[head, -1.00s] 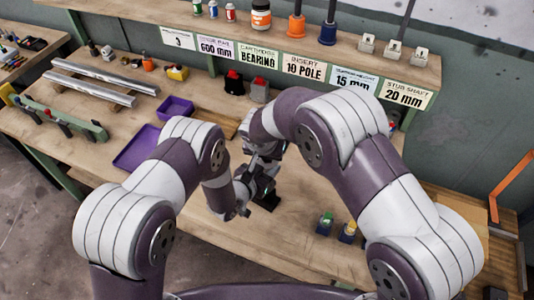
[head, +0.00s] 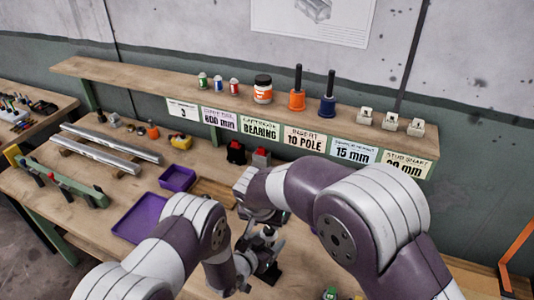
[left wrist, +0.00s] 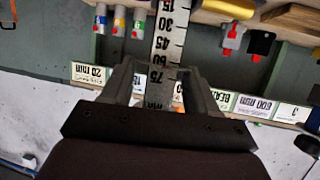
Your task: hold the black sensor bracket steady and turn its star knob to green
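A small black shape, likely the sensor bracket (head: 270,272), shows on the bench in the head view, between and partly behind my wrists. Its star knob and any green mark cannot be made out. My left gripper (head: 246,268) is beside it on the left, low over the bench. In the left wrist view my left gripper (left wrist: 158,78) has its two fingers apart, with background showing between them and no bracket visible there.
Purple trays (head: 140,218) lie left of my arms. Silver rails (head: 110,150) and a green rack (head: 62,182) are farther left. Red and black items (head: 237,152) stand under the labelled shelf (head: 130,82). A numbered scale (left wrist: 168,40) shows in the left wrist view.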

